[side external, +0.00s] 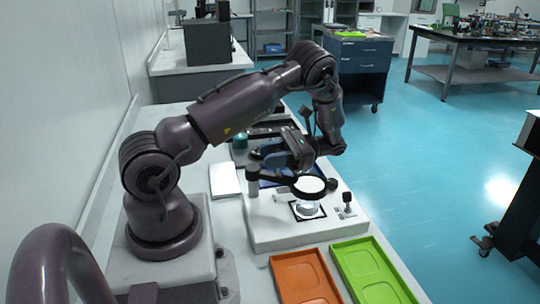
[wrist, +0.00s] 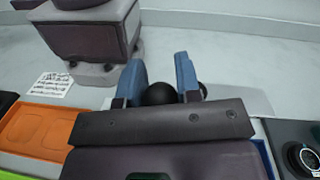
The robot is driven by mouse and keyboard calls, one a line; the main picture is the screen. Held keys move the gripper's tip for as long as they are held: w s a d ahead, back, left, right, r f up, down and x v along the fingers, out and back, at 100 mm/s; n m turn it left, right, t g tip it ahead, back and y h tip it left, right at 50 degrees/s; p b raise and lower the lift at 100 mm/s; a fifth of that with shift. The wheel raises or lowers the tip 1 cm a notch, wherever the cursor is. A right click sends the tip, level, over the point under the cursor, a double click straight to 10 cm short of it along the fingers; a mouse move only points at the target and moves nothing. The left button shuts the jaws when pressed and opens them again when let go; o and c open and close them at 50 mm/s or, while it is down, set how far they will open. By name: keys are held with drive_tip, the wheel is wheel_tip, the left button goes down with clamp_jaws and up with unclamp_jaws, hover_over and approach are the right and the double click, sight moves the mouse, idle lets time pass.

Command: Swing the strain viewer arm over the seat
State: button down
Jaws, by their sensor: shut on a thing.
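The strain viewer arm (side external: 281,178) is black and runs from a short grey post (side external: 252,181) to a round, pale lens in a black ring (side external: 310,187). In the side view the ring appears above and slightly behind the seat (side external: 307,209), a pale round piece in a black square outline; exact alignment is unclear. My gripper (side external: 272,160) is low behind the viewer arm. In the wrist view its blue fingers (wrist: 160,80) are on either side of a black round knob (wrist: 158,94), shut on it. Whether the knob joins the viewer arm is hidden.
The white base (side external: 285,233) carries a small black knob stand (side external: 347,200) at right. An orange tray (side external: 303,277) and a green tray (side external: 372,270) lie in front. Dark equipment stands behind.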

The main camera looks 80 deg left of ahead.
idle(0.3)
drive_tip(key=c, duration=0.8)
unclamp_jaws()
drive_tip(key=shift+r, duration=0.35)
drive_tip(key=s+d+r, duration=0.3)
drive_tip(key=r, duration=0.1)
drive_tip(key=s+d+r, duration=0.3)
drive_tip(key=s+r, duration=0.1)
drive_tip(key=s+d+r, duration=0.3)
drive_tip(key=r, duration=0.1)
drive_tip(key=shift+s+r, duration=0.15)
drive_tip(key=shift+s, duration=0.2)
drive_tip(key=shift+a, duration=0.1)
